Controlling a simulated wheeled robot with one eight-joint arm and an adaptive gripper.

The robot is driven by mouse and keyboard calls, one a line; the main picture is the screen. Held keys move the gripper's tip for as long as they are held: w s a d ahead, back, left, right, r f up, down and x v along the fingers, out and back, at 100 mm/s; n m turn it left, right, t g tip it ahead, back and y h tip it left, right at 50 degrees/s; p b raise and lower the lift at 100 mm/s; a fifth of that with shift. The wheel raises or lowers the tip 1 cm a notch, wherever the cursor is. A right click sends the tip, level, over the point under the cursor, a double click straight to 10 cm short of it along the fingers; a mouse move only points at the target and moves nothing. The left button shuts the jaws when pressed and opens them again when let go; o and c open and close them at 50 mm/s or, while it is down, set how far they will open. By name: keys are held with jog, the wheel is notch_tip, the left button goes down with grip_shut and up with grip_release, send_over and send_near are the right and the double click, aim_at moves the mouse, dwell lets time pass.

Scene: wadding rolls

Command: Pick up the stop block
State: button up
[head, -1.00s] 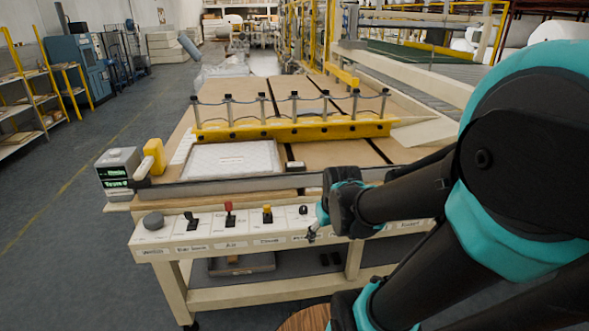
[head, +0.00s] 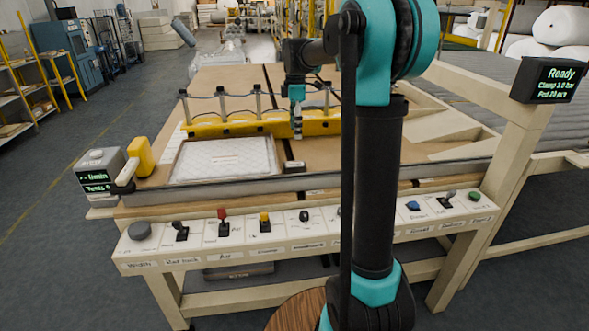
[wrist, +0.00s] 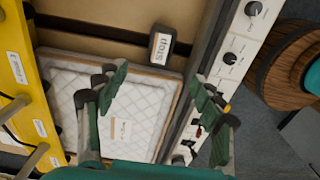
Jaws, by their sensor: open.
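The stop block (head: 294,167) is a small dark block with a pale top, near the front edge of the table, just right of the quilted white pad. In the wrist view the block (wrist: 160,47) shows its white label reading STOP, lying just beyond the fingertips. My gripper (head: 297,132) points down above the table, in front of the yellow bar and apart from the block. In the wrist view my gripper (wrist: 161,78) is open, its two fingers spread with nothing between them.
The quilted white pad (head: 226,158) lies in a shallow tray left of the block. The yellow clamp bar (head: 232,125) with upright posts crosses behind. A control panel (head: 280,246) with knobs and levers runs along the front.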

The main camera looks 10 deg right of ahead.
aim_at(295, 164)
notch_tip(295, 164, down, 15)
jog(key=shift+a+f, duration=0.1)
dwell(0.5)
grip_shut()
dwell(0.4)
